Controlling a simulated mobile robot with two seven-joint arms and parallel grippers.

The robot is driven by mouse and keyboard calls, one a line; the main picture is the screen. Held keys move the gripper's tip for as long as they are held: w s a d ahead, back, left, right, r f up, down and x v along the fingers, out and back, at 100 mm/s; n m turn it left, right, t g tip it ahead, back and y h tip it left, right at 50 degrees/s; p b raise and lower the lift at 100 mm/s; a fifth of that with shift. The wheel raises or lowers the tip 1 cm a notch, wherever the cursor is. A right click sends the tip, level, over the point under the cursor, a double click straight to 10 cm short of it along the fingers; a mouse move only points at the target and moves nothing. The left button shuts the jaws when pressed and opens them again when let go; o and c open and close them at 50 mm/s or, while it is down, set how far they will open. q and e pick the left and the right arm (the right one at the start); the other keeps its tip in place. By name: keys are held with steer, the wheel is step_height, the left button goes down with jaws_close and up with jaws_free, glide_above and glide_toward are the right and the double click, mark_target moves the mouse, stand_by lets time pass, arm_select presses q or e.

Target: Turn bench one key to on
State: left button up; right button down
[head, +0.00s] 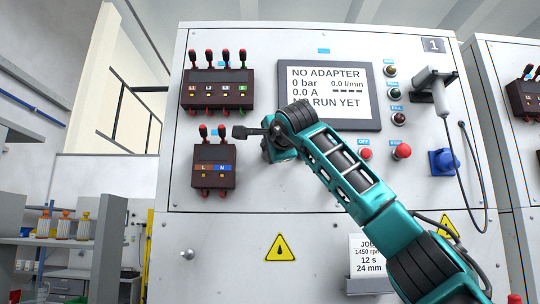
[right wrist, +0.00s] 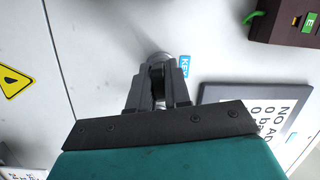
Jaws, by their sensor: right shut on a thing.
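The bench one panel (head: 220,230) is a large white board marked with a 1 plate (head: 433,46). My right gripper (head: 240,132) reaches leftward to the panel, just right of the lower dark terminal block (head: 213,153). In the right wrist view my right gripper (right wrist: 157,78) is closed around the key, in front of a round grey key switch (right wrist: 159,57) beside a blue KEY label (right wrist: 184,63). The fingers hide most of the key, so its turned position cannot be told. The display (head: 329,95) reads NO ADAPTER. My left gripper is not in view.
An upper terminal block (head: 218,90) with several plugs sits above the gripper. Two red buttons (head: 402,151), a handheld tool (head: 432,88) with a hanging cable and a blue socket (head: 444,161) are on the right. A second panel (head: 505,140) stands further right.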

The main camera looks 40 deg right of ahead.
steer(key=shift+f+m+h+b, duration=0.1)
steer(key=shift+m+h+b, duration=0.25)
steer(key=shift+m, duration=0.75)
steer(key=shift+m+t, duration=0.3)
steer(key=c, duration=1)
jaws_free()
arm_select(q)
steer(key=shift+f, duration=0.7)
arm_select(e)
steer(key=shift+a, duration=0.1)
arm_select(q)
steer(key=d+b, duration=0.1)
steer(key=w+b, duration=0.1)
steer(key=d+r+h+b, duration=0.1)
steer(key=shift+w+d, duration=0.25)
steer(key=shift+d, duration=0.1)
arm_select(e)
steer(key=r+v, duration=0.1)
steer(key=v, duration=1.1)
steer(key=shift+s+a+f, duration=0.2)
steer(key=shift+s+f, duration=0.1)
steer(key=shift+s, duration=0.1)
